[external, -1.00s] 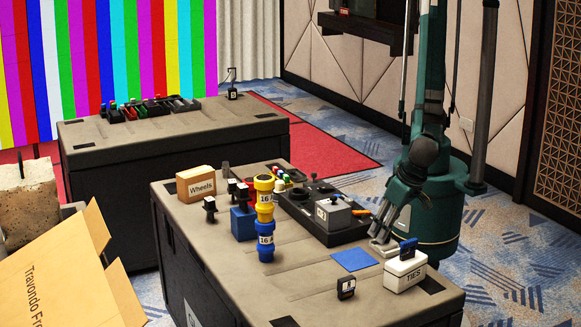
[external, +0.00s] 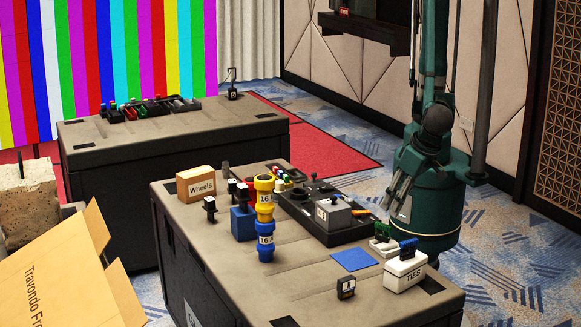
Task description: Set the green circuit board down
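The green circuit board (external: 382,231) is small and stands upright in a pale holder (external: 383,247) near the right edge of the near case-like table. My gripper (external: 390,208) is above it, pointing down, and looks apart from it. The fingers are small and dark against my green base, so their opening does not show clearly. No object shows between them.
A black control panel (external: 325,215) is behind. The table's front middle (external: 310,285) is bare.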

